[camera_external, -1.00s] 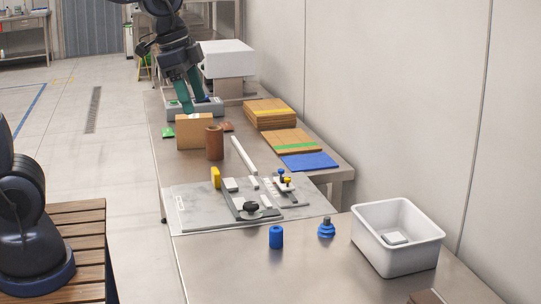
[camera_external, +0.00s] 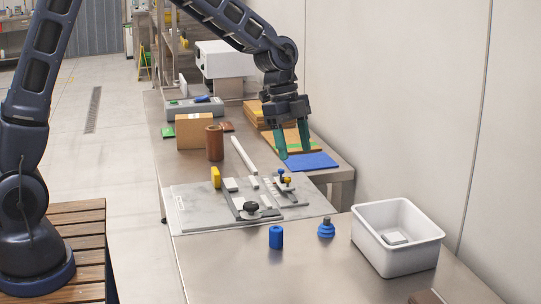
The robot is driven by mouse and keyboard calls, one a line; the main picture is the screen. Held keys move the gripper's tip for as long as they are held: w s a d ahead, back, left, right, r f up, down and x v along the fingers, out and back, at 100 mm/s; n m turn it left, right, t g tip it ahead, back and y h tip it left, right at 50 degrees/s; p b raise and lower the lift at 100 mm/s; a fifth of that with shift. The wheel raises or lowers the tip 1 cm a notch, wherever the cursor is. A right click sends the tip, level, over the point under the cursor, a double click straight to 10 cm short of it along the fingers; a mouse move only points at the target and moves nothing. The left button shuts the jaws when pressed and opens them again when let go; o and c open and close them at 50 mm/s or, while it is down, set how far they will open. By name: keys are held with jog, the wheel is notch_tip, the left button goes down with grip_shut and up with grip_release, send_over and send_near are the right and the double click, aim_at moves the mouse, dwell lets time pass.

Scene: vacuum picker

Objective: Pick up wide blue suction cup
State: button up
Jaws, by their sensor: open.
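The wide blue suction cup (camera_external: 326,228) stands upright on the steel table, with a broad ribbed blue body and a narrower dark top. It is between a blue cylinder and the white bin. My gripper (camera_external: 293,147) has green fingers pointing down. It is open and empty, above and behind the suction cup in the picture, near the blue sheet and clear of the cup.
A blue cylinder (camera_external: 276,237) stands left of the cup. A white bin (camera_external: 397,262) with a small light block inside stands to the right. A grey fixture plate (camera_external: 200,217) carries clamps and knobs. A blue sheet (camera_external: 309,162) and brown cylinder (camera_external: 214,143) are farther back.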

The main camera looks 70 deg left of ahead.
aim_at(327, 218)
jog(key=w+a+f+m+h, duration=0.15)
jog(key=w+a+f, duration=0.25)
jog(key=w+f, duration=0.55)
jog(key=shift+m, duration=0.55)
jog(key=shift+s+x, duration=0.35)
jog(key=shift+x, duration=1.75)
jog(key=shift+s+x, duration=0.35)
jog(key=shift+x, duration=1.75)
jog(key=shift+s+x, duration=0.35)
jog(key=shift+x, duration=1.75)
jog(key=shift+f, duration=0.1)
jog(key=shift+c, duration=0.4)
jog(key=c, duration=1)
